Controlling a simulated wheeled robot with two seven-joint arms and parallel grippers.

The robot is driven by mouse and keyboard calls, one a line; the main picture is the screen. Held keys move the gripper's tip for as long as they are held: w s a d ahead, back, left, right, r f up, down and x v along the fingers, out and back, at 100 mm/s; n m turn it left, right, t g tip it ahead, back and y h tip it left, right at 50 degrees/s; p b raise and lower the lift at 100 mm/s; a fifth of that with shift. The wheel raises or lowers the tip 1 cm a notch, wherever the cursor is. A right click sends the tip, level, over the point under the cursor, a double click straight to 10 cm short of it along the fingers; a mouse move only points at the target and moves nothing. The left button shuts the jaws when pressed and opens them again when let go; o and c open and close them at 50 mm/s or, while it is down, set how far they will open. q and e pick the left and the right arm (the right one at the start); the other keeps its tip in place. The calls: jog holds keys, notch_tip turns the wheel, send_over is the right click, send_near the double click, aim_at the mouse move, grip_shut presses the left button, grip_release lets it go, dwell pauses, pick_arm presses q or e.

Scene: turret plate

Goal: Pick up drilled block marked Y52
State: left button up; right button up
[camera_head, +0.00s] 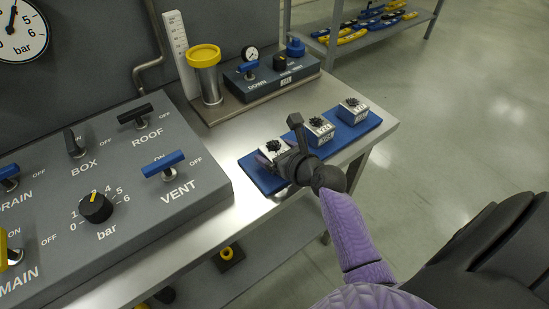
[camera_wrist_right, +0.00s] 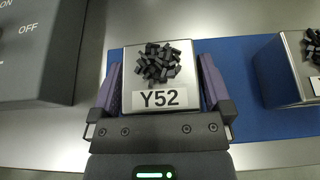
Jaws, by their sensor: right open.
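The drilled block marked Y52 (camera_wrist_right: 161,98) is a silvery block with a white label and a cluster of black pieces on top. It stands on the blue mat (camera_wrist_right: 247,112), and in the head view the block (camera_head: 272,147) is partly covered by my right gripper. My right gripper (camera_wrist_right: 160,80) is open, with one purple finger on each side of the block. Whether the fingers touch it I cannot tell. In the head view the gripper (camera_head: 268,158) is at the left end of the mat (camera_head: 341,140). My left gripper is not in view.
Two similar blocks stand on the mat, a middle one (camera_head: 320,131) and a right one (camera_head: 352,111). A grey control panel (camera_head: 125,178) with levers lies to the left. Behind are a yellow-capped cylinder (camera_head: 207,80) and a small valve box (camera_head: 272,79). The table's front edge is close.

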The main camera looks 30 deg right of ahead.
jog(key=c, duration=1.3)
grip_shut()
jog(key=shift+r, duration=0.15)
